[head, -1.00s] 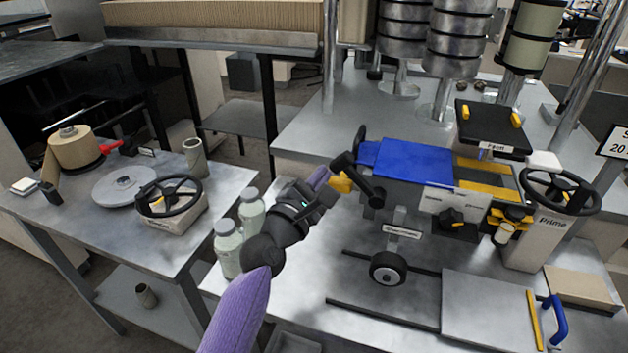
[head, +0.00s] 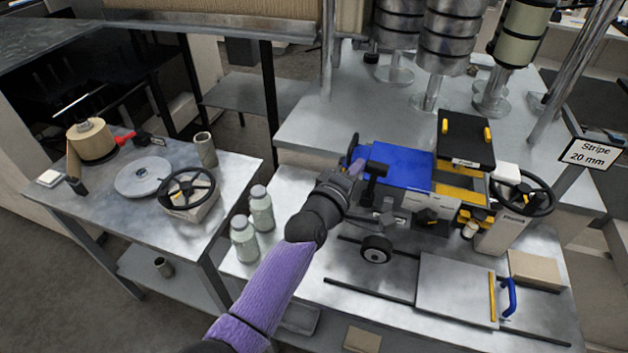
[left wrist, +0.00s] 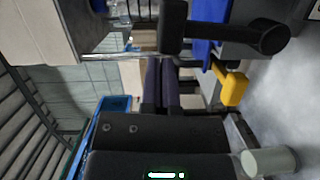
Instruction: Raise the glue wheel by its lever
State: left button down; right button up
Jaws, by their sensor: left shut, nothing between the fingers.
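The glue wheel (head: 377,249) is a small dark wheel with a pale hub, below the blue-topped glue unit (head: 400,165) in the head view. Its black lever (head: 375,171) stands above it with a crosswise handle on top. My forearm and hand hide part of the lever's lower end. My right gripper is not in view.
Two pale bottles (head: 252,222) stand left of my forearm. A yellow part (left wrist: 232,88) sits close to the fingers in the wrist view. A black handwheel (head: 522,194) is at the unit's right. A side table (head: 135,215) holds a tape roll and another handwheel.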

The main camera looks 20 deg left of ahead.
pick_arm(q)
jog(key=shift+d+r+m+p, duration=0.15)
jog(key=shift+d+m+p, duration=0.75)
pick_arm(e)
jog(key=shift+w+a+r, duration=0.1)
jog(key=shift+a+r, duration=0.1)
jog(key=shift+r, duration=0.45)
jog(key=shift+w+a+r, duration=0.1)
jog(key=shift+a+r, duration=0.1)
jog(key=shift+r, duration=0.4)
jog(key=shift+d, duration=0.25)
